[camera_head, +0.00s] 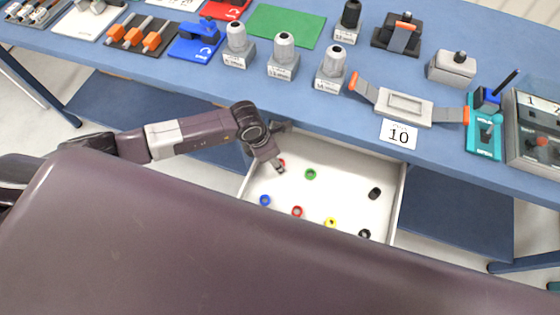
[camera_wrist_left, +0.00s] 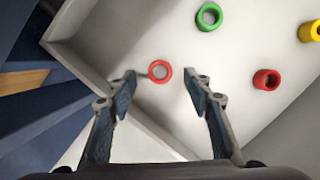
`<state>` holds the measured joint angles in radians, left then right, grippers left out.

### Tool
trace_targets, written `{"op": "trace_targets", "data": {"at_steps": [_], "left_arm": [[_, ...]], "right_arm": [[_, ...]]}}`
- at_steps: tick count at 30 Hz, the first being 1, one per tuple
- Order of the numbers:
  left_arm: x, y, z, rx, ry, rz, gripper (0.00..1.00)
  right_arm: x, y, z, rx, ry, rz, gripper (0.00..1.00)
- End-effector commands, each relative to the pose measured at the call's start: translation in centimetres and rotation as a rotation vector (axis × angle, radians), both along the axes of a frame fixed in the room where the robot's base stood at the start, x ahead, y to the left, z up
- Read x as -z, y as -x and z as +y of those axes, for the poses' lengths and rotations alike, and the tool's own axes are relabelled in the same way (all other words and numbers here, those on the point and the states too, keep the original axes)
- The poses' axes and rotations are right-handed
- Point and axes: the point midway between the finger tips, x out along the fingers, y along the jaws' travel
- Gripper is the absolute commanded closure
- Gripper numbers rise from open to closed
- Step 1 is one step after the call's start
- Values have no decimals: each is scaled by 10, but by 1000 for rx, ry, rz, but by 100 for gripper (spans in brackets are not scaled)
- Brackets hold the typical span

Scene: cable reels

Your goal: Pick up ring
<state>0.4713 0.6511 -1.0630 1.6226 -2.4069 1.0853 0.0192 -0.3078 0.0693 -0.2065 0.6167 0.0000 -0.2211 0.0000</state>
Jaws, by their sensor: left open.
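Several small rings lie on the white floor of the open drawer (camera_head: 333,162). In the left wrist view a red ring (camera_wrist_left: 160,71) lies flat between and a little beyond the fingertips of my left gripper (camera_wrist_left: 160,85). In the head view this red ring (camera_head: 282,162) is partly hidden by my left gripper (camera_head: 279,169), which points down into the drawer's left part. The gripper is open and empty, with nothing between its fingers touching them. Another red ring (camera_wrist_left: 267,79) lies to the right. A green ring (camera_wrist_left: 209,16) lies farther up. My right gripper is not in view.
A yellow ring (camera_head: 330,222), a blue ring (camera_head: 265,200) and dark rings (camera_head: 375,193) also lie in the drawer. The drawer's side wall (camera_wrist_left: 85,75) is close to my left gripper. The blue workbench (camera_head: 450,120) above the drawer holds several devices.

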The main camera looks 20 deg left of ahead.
Motion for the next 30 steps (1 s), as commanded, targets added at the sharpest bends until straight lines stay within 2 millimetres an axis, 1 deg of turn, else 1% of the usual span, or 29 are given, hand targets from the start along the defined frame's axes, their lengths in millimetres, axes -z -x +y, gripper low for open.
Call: {"op": "trace_targets", "data": {"at_steps": [3, 6, 14, 21, 23, 30], "left_arm": [[13, -2, -3, -2, 0, 2, 54], [19, -3, -4, -1, 1, 1, 54], [21, -4, -4, 0, 1, 1, 54], [21, -4, -4, -1, 1, 1, 79], [21, -4, -4, -1, 1, 1, 84], [21, -4, -4, -1, 2, 0, 84]], "right_arm": [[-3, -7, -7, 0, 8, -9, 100], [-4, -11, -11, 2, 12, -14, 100], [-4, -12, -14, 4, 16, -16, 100], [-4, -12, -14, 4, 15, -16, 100], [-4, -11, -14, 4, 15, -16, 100], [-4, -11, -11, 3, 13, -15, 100]]}}
